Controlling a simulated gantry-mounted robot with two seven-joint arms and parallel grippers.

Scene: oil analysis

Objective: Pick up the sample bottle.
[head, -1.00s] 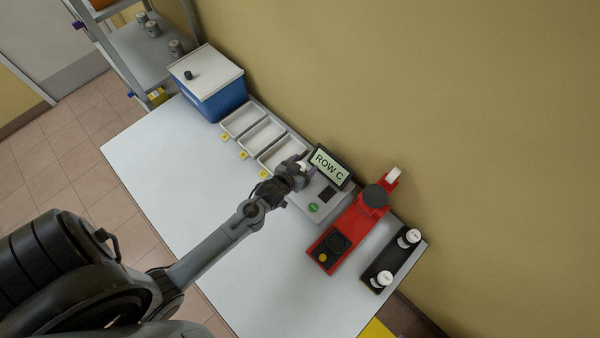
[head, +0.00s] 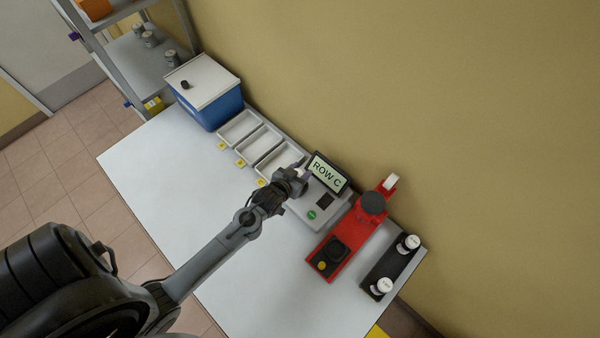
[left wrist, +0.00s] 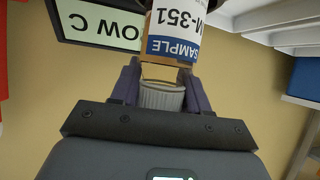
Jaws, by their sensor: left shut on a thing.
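In the left wrist view my left gripper (left wrist: 163,88) is shut on the sample bottle (left wrist: 177,38). The bottle has a ribbed grey-white cap (left wrist: 162,96) between the two fingers, and an amber body with a blue and white label reading SAMPLE and M-351, upside down in this view. In the head view my left gripper (head: 292,178) is over the table in front of the display reading ROW C (head: 328,173). There the bottle is mostly hidden by the gripper, with only a small pale part showing. My right gripper is not in view.
A grey analyser (head: 322,203) with a green button stands beside a red device (head: 345,240). A black rack (head: 391,272) at the right holds two white-capped bottles. Several shallow trays (head: 258,140) and a blue bin (head: 213,108) line the wall. The table's left part (head: 160,170) is clear.

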